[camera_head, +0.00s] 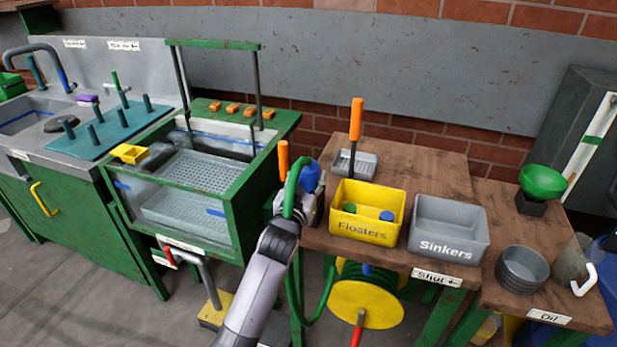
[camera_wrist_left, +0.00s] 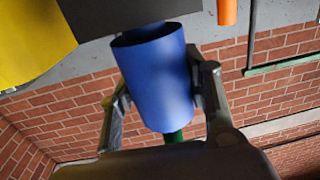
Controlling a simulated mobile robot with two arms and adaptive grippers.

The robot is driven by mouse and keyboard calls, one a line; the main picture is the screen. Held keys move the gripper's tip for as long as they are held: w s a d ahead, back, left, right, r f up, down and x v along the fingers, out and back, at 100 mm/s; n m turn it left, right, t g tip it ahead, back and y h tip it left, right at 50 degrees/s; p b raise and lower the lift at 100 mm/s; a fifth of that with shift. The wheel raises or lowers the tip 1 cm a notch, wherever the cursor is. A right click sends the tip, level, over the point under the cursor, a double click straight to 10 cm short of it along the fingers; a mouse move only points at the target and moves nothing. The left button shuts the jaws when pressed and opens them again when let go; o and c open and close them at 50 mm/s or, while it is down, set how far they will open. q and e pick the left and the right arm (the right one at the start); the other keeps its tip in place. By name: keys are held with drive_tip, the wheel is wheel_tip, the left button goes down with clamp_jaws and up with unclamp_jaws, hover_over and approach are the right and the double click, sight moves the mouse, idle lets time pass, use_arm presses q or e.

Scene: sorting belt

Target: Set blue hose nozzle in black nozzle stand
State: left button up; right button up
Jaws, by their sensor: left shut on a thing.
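The blue hose nozzle (camera_head: 309,176) is a short, open-ended cylinder with a green hose (camera_head: 291,190) attached. My left gripper (camera_head: 308,190) is shut on it near the left edge of the wooden table. In the left wrist view, the blue nozzle (camera_wrist_left: 157,80) sits between the two fingers, its open end pointing away from the palm. A dark flat piece (camera_wrist_left: 120,12) lies just beyond that end; I cannot tell whether it is the black nozzle stand. I cannot make out the stand in the head view. My right gripper is not in view.
The yellow Floaters bin (camera_head: 366,230) and grey Sinkers bin (camera_head: 447,232) stand right of the gripper. An upright orange handle (camera_head: 283,160) is close on its left, beside the green-framed tank (camera_head: 240,213). A yellow hose reel (camera_head: 362,305) hangs below the table.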

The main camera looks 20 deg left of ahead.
use_arm(q)
drive_tip(key=shift+f+b, duration=0.3)
drive_tip(key=shift+f, duration=0.2)
idle(0.3)
drive_tip(key=o, duration=1.1)
drive_tip(key=shift+c, duration=0.2)
drive_tip(key=shift+f, duration=0.1)
drive_tip(key=s, duration=1.2)
drive_tip(key=shift+d, duration=0.25)
